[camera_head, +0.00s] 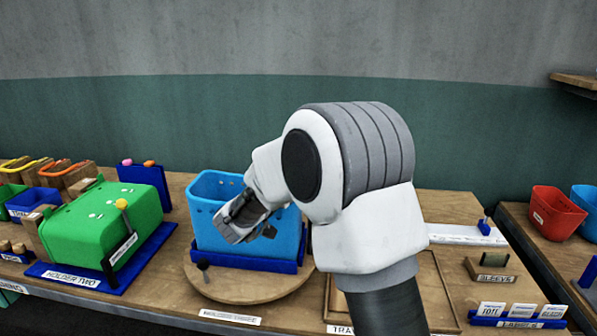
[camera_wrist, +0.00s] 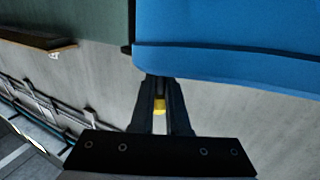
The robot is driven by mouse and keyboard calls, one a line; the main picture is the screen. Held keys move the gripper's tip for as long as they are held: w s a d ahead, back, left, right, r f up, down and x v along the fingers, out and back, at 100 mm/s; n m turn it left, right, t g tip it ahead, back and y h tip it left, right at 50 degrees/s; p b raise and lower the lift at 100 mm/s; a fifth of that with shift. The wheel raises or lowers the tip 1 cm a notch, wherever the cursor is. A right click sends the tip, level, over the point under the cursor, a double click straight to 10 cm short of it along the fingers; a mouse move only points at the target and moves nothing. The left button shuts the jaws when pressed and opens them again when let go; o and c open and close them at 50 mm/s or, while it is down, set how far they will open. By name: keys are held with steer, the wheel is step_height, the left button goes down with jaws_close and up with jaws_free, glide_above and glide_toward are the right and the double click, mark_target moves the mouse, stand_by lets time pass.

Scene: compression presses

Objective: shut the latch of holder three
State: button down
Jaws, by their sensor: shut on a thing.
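Holder three is a blue base (camera_head: 262,263) on a round wooden disc (camera_head: 228,284), with its label on the table's front edge. A lighter blue bin (camera_head: 214,190) stands in it. My gripper (camera_head: 266,230) is at the front of the bin, largely hidden by its own wrist. In the wrist view my gripper (camera_wrist: 160,98) is shut on a small yellow knob (camera_wrist: 159,106), which looks like the latch's knob. The blue bin wall (camera_wrist: 230,40) fills the upper right there. The latch's bar and its exact angle are hidden. A short dark post (camera_head: 203,266) stands at the base's front left.
Holder two (camera_head: 128,265) stands to the left with a green bin (camera_head: 90,225) and its own yellow-knobbed latch (camera_head: 121,204). A sleeve stand (camera_head: 488,268) and red bin (camera_head: 556,212) are farther right.

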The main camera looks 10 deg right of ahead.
steer(key=shift+w+r+m+g+h+p, duration=0.25)
steer(key=shift+m+g+h+p, duration=0.15)
steer(key=shift+m+g+h, duration=0.2)
steer(key=shift+w+r+m+g+h+p, duration=0.15)
steer(key=shift+r+m+g+h+p, duration=0.1)
steer(key=shift+m+g+h+p, duration=0.3)
steer(key=shift+d+g+h, duration=0.1)
steer(key=shift+g+h, duration=0.15)
steer(key=shift+h, duration=0.1)
steer(key=c, duration=0.9)
jaws_free()
steer(key=shift+f, duration=0.1)
steer(key=shift+f, duration=0.1)
steer(key=v, duration=1.7)
steer(key=shift+s+r+b, duration=0.2)
steer(key=shift+s+b, duration=0.05)
steer(key=shift+b, duration=0.1)
steer(key=shift+w+r, duration=0.1)
